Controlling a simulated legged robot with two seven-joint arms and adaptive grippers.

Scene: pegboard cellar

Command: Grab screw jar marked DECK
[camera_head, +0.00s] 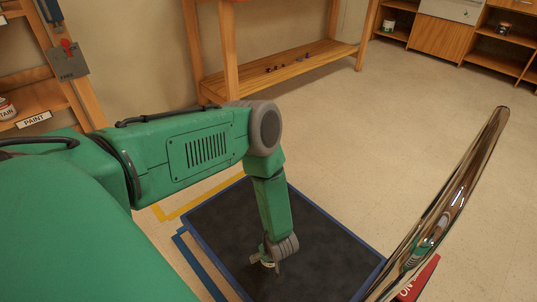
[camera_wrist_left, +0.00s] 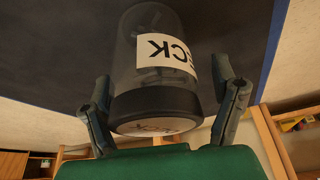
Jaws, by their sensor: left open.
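The jar marked DECK (camera_wrist_left: 150,82) fills the middle of the left wrist view, which shows the scene upside down. It is clear, with dark contents, a black lid and a white label on which ECK can be read. A pale label also shows on the lid top. My left gripper (camera_wrist_left: 163,75) is open, with one finger on each side of the jar. I cannot tell whether either finger touches it. In the head view my left gripper (camera_head: 270,260) points down over the dark mat, and the jar is mostly hidden there. My right gripper is out of view.
The dark mat (camera_head: 215,222) has a blue border. A wooden bench (camera_head: 290,72) with small dark items on its lower shelf stands behind. Cabinets (camera_head: 440,38) line the back right. A shiny curved metal bar (camera_head: 455,200) rises at right, by a red sign (camera_head: 418,280).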

